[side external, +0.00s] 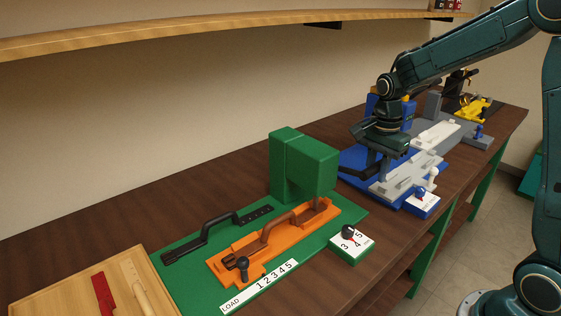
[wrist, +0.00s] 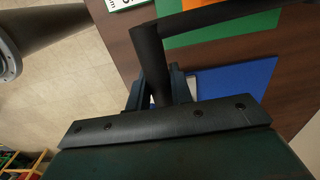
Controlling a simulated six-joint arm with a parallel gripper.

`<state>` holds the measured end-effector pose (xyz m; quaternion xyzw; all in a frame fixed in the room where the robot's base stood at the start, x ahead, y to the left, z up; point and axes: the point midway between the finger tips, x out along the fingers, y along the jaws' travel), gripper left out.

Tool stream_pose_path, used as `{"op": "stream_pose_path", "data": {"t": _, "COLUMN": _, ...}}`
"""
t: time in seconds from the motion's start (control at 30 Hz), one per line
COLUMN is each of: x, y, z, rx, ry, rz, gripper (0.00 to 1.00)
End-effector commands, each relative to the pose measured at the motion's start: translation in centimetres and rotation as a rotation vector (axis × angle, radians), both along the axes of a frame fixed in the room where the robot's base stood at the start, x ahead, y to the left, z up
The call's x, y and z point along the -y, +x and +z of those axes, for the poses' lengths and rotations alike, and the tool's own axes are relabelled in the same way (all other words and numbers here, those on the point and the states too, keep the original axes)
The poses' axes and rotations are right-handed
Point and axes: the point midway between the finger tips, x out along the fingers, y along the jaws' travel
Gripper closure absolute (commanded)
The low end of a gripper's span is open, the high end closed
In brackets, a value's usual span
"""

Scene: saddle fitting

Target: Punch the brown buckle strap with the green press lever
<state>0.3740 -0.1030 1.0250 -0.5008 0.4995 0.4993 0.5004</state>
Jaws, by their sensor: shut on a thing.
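The brown buckle strap (side external: 268,232) lies along the orange fixture (side external: 224,262), with its right end near the green press (side external: 312,168). A black lever (side external: 352,172) sticks out to the right of the press. My gripper (side external: 372,168) is shut on the end of this lever, to the right of the press. In the wrist view, my gripper (wrist: 157,92) has the black lever handle (wrist: 150,50) between its fingers, and the lever's arm runs off to the upper right. The strap is not seen in the wrist view.
A black strap (side external: 215,232) lies on the green base behind the fixture. A white dial box (side external: 351,244) stands in front of the press. A wooden tray (side external: 60,290) is at the left, and a shelf (side external: 200,25) hangs above.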

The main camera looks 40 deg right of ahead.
Motion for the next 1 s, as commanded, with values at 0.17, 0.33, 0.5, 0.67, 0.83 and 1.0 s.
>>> {"op": "stream_pose_path", "data": {"t": 0.17, "x": -0.1, "y": -0.5, "z": -0.7, "rx": -0.016, "ry": 0.004, "rz": -0.001, "gripper": 0.91}}
{"op": "stream_pose_path", "data": {"t": 0.33, "x": -0.1, "y": -0.6, "z": -0.7, "rx": -0.017, "ry": 0.004, "rz": -0.001, "gripper": 0.91}}
{"op": "stream_pose_path", "data": {"t": 0.5, "x": 0.0, "y": -0.6, "z": -1.1, "rx": -0.017, "ry": 0.004, "rz": -0.002, "gripper": 0.91}}
{"op": "stream_pose_path", "data": {"t": 0.67, "x": 0.0, "y": -0.7, "z": -1.9, "rx": -0.017, "ry": 0.004, "rz": -0.002, "gripper": 0.91}}
{"op": "stream_pose_path", "data": {"t": 0.83, "x": 0.0, "y": -0.9, "z": -2.6, "rx": -0.018, "ry": 0.004, "rz": -0.002, "gripper": 0.91}}
{"op": "stream_pose_path", "data": {"t": 1.0, "x": 0.0, "y": -0.9, "z": -2.8, "rx": -0.017, "ry": 0.003, "rz": -0.002, "gripper": 0.91}}
